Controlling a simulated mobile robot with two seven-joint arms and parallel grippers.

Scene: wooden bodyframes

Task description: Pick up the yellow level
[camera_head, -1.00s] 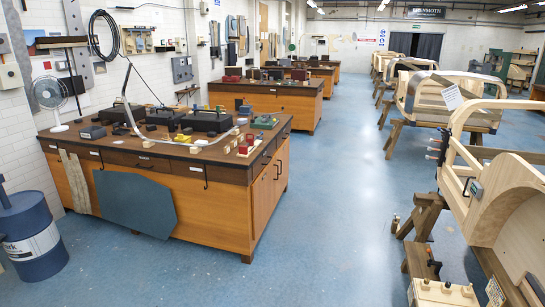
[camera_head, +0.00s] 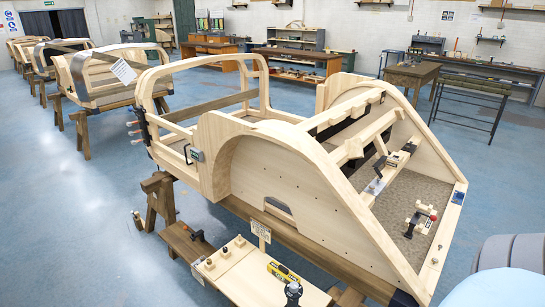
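A small yellow bar with dark marks (camera_head: 283,272), which looks like the yellow level, lies on a pale wooden board (camera_head: 240,283) at the bottom middle. The board is low, beside the near wooden bodyframe. A black tool (camera_head: 293,292) stands on the board just in front of the level's right end. Neither of my grippers is in view.
The large wooden bodyframe (camera_head: 290,170) on trestles fills the middle, directly behind the board. Small wooden knobbed pieces (camera_head: 238,240) sit at the board's left. The blue floor (camera_head: 75,240) is open at the left. More bodyframes (camera_head: 100,75) stand behind.

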